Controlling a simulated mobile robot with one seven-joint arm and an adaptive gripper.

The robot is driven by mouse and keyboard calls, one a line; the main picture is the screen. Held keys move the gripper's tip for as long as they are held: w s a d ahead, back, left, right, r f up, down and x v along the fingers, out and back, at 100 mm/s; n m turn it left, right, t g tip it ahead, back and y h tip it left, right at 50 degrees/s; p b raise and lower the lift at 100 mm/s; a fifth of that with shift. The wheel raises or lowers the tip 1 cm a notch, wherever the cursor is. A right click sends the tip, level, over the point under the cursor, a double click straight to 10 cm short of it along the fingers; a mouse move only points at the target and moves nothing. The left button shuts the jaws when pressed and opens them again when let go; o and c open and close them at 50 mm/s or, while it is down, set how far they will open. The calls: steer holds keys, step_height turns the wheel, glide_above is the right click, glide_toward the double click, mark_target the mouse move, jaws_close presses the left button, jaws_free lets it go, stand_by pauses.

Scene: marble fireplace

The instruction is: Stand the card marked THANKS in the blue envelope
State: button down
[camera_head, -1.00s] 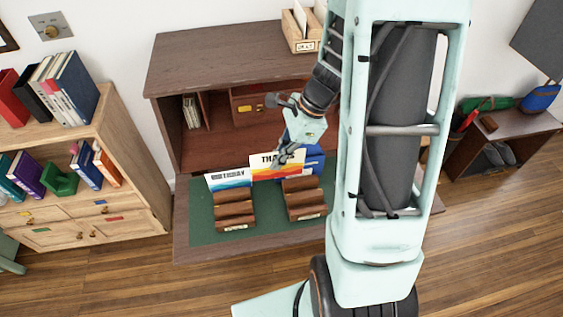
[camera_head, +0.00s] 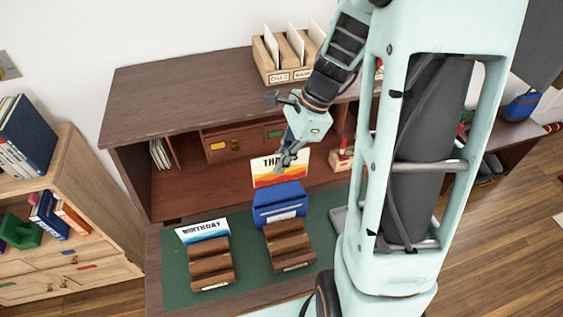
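The THANKS card (camera_head: 281,178), white at the top with yellow, orange and red bands, is upright at the top of the blue envelope (camera_head: 279,206). The envelope stands on the green mat of the desk with its front facing me. My gripper (camera_head: 283,164) comes down from above and is shut on the card's top edge, covering some letters. The card's lower edge is close to the envelope's top; I cannot tell whether it is inside. The BIRTHDAY card (camera_head: 202,232) stands in the left wooden rack (camera_head: 211,265).
A second wooden rack (camera_head: 289,246), with no card, stands in front of the envelope. The desk's cubbies and drawers are behind. A wooden letter box (camera_head: 284,73) sits on top. The green mat (camera_head: 180,280) has bare room at the left. My arm hides the right side.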

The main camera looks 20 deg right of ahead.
steer(key=b, duration=0.8)
glide_above(281, 195)
steer(key=s, duration=0.2)
steer(key=shift+f, duration=4.35)
steer(key=shift+w+a, duration=0.25)
steer(key=shift+a, duration=0.05)
steer(key=shift+f, duration=0.15)
steer(key=shift+f, duration=0.75)
steer(key=shift+f+b, duration=0.3)
steer(key=shift+b, duration=0.15)
steer(key=shift+f+b, duration=1.1)
steer(key=shift+f, duration=0.5)
steer(key=c, duration=2.1)
jaws_free()
steer(key=shift+r, duration=0.1)
